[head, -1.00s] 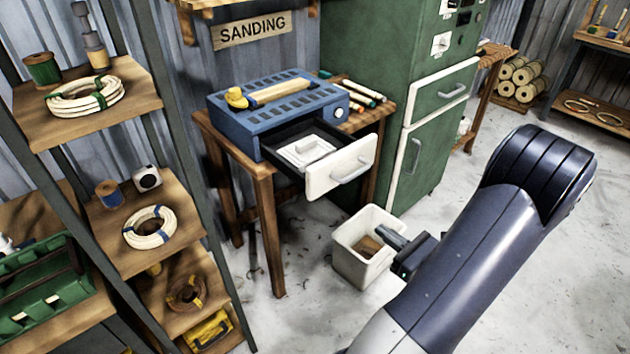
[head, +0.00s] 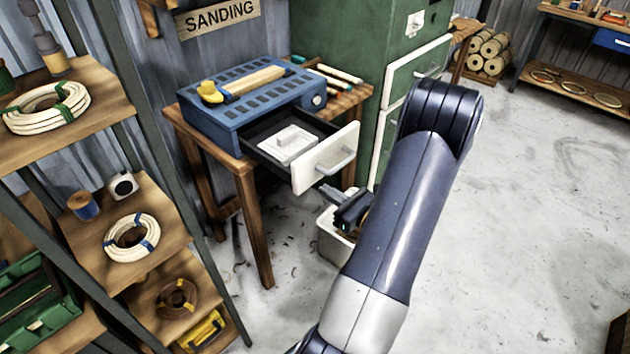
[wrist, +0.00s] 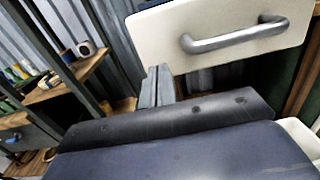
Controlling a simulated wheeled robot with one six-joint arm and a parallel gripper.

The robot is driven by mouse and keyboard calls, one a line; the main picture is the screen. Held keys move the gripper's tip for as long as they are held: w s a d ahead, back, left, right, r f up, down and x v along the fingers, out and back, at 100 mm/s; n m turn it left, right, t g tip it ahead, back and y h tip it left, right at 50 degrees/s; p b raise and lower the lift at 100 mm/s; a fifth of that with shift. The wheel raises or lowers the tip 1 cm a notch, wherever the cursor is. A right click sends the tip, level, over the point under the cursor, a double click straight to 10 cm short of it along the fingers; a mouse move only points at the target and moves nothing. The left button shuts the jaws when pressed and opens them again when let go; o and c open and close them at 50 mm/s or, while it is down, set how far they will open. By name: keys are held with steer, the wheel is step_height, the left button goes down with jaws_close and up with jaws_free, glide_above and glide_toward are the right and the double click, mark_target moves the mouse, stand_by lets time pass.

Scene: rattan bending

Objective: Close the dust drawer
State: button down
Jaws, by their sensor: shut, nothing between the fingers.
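The dust drawer (head: 325,158) sticks out from the blue sanding box (head: 225,118) on the wooden table. Its front is white with a grey bar handle, and a white lidded piece lies inside it. My gripper (head: 330,191) is just below and in front of the drawer front in the head view, with its fingers shut and empty. In the wrist view the drawer front (wrist: 160,35) and its handle (wrist: 235,35) fill the top, and the shut fingertips (wrist: 158,75) appear at its lower edge. I cannot tell whether they touch it.
A white bin (head: 333,245) stands on the floor below my gripper. A shelf with coils (head: 132,238) is at the left, and a green cabinet (head: 385,110) stands behind the drawer. A yellow-headed tool (head: 245,84) lies on the blue box. The floor at right is clear.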

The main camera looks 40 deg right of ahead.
mark_target(258, 146)
steer(key=shift+w+a+p, duration=0.2)
steer(key=shift+w+p, duration=0.3)
steer(key=shift+w, duration=2)
steer(key=w+b, duration=0.2)
steer(key=w, duration=0.5)
steer(key=w+a+b, duration=0.1)
steer(key=w+b, duration=0.1)
steer(key=w, duration=0.5)
steer(key=w+b, duration=0.3)
steer(key=w, duration=0.4)
steer(key=shift+a+f, duration=0.1)
steer(key=shift+a, duration=0.25)
steer(key=shift+w+b, duration=0.3)
steer(key=shift+w, duration=0.3)
steer(key=shift+w+r, duration=0.1)
steer(key=shift+r, duration=0.2)
steer(key=shift+r, duration=0.1)
